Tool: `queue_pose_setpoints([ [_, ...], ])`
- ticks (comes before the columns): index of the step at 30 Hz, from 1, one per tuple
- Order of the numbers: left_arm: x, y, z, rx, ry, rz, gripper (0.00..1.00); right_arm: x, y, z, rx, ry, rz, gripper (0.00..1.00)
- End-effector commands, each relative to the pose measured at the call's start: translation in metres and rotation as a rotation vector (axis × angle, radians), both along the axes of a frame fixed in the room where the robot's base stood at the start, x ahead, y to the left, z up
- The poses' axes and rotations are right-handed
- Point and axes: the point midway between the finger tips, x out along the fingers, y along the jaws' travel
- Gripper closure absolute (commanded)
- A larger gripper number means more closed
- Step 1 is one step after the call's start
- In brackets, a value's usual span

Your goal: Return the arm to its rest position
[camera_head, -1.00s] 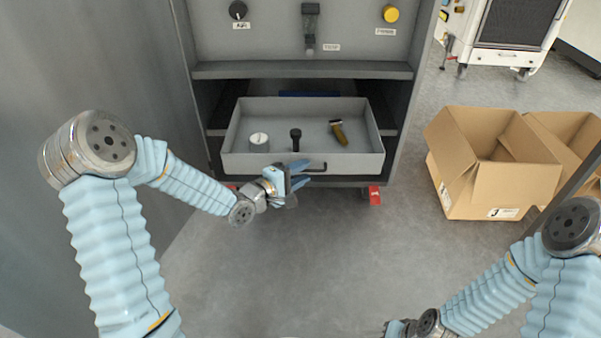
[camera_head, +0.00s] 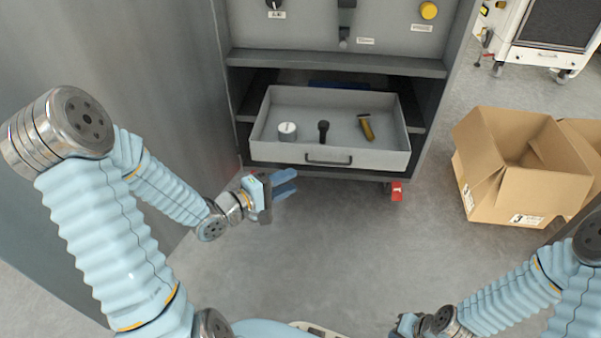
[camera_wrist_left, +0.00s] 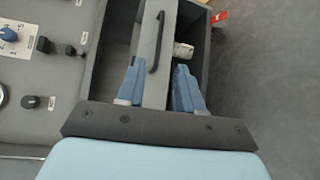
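My left gripper (camera_head: 294,181) is in front of the open grey drawer (camera_head: 275,154), below and left of its black handle (camera_head: 328,161). Its two blue fingers are spread with nothing between them, clear of the handle. In the left wrist view, the left gripper (camera_wrist_left: 158,70) is open. The drawer front and the handle (camera_wrist_left: 156,42) show beyond the gap between its fingers. My right gripper (camera_head: 400,328) is low at the bottom right of the head view, and its fingers are too cut off to judge.
The drawer holds a white round piece (camera_head: 287,131), a black piece (camera_head: 323,131) and a yellow-and-black piece (camera_head: 366,127). Cardboard boxes (camera_head: 500,165) stand on the floor at right. A grey wall (camera_head: 120,60) is at left. The floor before the drawer is clear.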

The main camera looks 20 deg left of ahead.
Motion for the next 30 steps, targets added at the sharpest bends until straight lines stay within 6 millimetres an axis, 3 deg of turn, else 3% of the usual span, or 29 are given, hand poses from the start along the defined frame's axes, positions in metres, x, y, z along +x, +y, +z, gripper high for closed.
queue_pose_setpoints([
  [20, -0.002, -0.002, -0.003, 0.036, 0.016, 0.000, 0.64, 0.000, 0.000, 0.008, 0.000, 0.000, 0.000, 1.00],
  [23, 0.002, -0.016, -0.023, 0.163, 0.077, -0.010, 0.64, 0.000, 0.001, 0.025, 0.000, -0.001, 0.002, 1.00],
  [26, -0.007, -0.044, -0.061, 0.379, 0.195, -0.092, 0.64, -0.001, 0.002, 0.048, 0.001, -0.002, 0.004, 1.00],
  [30, -0.054, -0.087, -0.117, 0.692, 0.369, -0.363, 0.64, -0.002, 0.004, 0.076, 0.003, -0.001, 0.008, 1.00],
])
